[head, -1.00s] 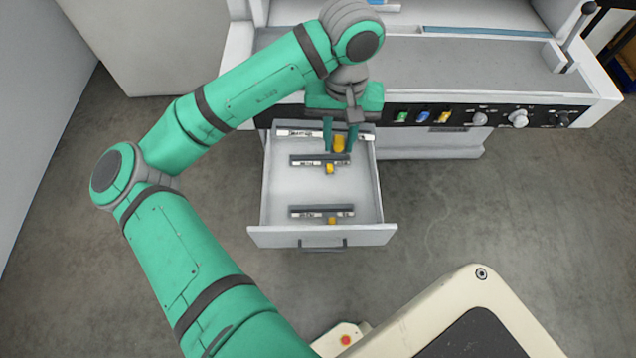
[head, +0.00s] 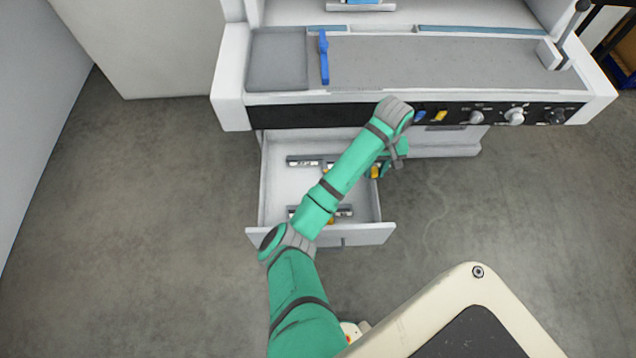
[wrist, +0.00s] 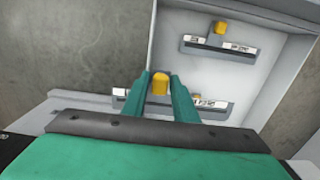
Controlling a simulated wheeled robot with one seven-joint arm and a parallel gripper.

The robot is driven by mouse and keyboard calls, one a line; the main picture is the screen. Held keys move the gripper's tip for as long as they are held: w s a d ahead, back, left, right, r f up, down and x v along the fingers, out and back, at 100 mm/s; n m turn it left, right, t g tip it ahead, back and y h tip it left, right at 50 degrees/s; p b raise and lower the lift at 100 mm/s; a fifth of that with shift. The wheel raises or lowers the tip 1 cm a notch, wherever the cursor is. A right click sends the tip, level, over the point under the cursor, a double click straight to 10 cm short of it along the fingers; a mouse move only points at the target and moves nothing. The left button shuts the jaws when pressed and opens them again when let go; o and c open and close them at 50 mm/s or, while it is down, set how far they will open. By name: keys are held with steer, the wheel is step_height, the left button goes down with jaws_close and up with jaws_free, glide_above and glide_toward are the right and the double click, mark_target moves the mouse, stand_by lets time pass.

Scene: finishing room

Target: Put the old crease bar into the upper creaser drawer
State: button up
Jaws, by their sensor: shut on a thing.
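My gripper (head: 384,168) is at the right wall of the open drawer (head: 281,190). It is shut on a dark crease bar by its yellow tab (head: 374,172); the arm hides most of this bar in the head view. In the wrist view the yellow tab (wrist: 160,84) sits between the green fingers, with pale labels either side. A second bar (head: 302,161) lies toward the drawer's back, partly behind my arm. A third bar (head: 345,212) lies near its front and shows in the wrist view (wrist: 218,47). The labels are too small to read.
The creaser's control panel (head: 330,114) with coloured knobs overhangs the drawer's back. Above it is a grey worktop (head: 440,65) with a blue strip (head: 323,58). The floor (head: 500,200) right of the drawer is clear.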

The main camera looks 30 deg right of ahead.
steer(key=shift+a+f, duration=0.15)
steer(key=shift+f, duration=0.2)
steer(key=w+a+f, duration=0.3)
steer(key=f, duration=0.1)
steer(key=w+a+f, duration=0.3)
steer(key=f, duration=0.1)
steer(key=w+a+f, duration=0.3)
steer(key=a+f, duration=0.1)
steer(key=shift+w, duration=0.25)
steer(key=shift+d+f, duration=0.1)
steer(key=shift+f, duration=0.3)
steer(key=o, duration=1.1)
